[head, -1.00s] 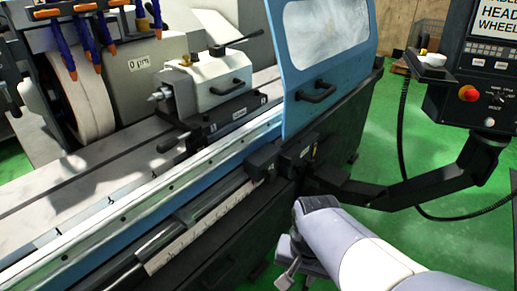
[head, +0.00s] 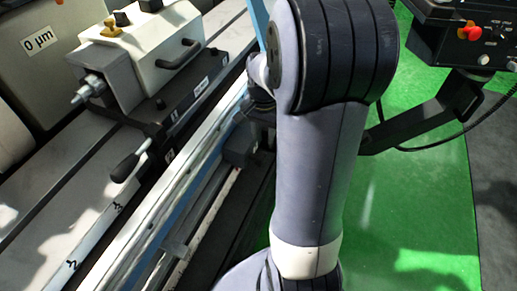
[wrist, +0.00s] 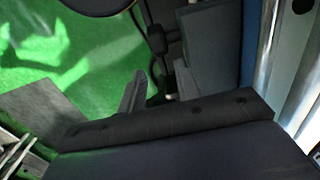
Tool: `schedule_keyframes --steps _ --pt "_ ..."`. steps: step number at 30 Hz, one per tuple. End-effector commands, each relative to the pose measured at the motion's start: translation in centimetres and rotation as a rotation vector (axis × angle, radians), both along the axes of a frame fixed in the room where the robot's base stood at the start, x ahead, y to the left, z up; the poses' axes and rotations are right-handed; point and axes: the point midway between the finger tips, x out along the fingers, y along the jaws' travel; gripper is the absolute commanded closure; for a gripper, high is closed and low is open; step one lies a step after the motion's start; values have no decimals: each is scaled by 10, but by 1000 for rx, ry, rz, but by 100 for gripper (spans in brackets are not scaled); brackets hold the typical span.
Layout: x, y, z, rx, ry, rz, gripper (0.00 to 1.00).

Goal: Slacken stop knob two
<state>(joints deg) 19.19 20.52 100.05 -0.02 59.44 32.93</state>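I cannot pick out stop knob two for certain in either view. In the head view, the front rail (head: 205,205) runs below the table edge, which carries the marks 2 and 3. A dark block (head: 240,148) sits on this rail beside my arm. My arm covers the area to its right, and my gripper is hidden there. In the wrist view, my gripper (wrist: 157,90) shows two grey fingers standing apart, with no object clearly held between them. A dark, blurred shape lies in the gap behind them.
A lever (head: 130,165) sticks out from the tailstock (head: 150,60) at upper left. The control panel's support arm (head: 425,120) and its cable stand at right. Green floor (head: 420,210) is open at lower right. A pale metal rail (wrist: 295,85) runs close along the wrist view's right side.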

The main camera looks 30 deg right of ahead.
Motion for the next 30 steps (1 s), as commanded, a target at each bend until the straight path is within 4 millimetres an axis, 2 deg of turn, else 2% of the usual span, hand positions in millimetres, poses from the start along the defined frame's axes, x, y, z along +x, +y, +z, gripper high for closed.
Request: schedule_keyframes --steps 9,15,20,27,30 --pt "-1 1 -62 2 5 1 68" --pt "-1 1 -87 1 2 1 68" --pt "-1 1 -94 1 1 1 68" --pt "0 1 -95 0 0 1 68" --pt "0 1 -95 0 0 1 75"
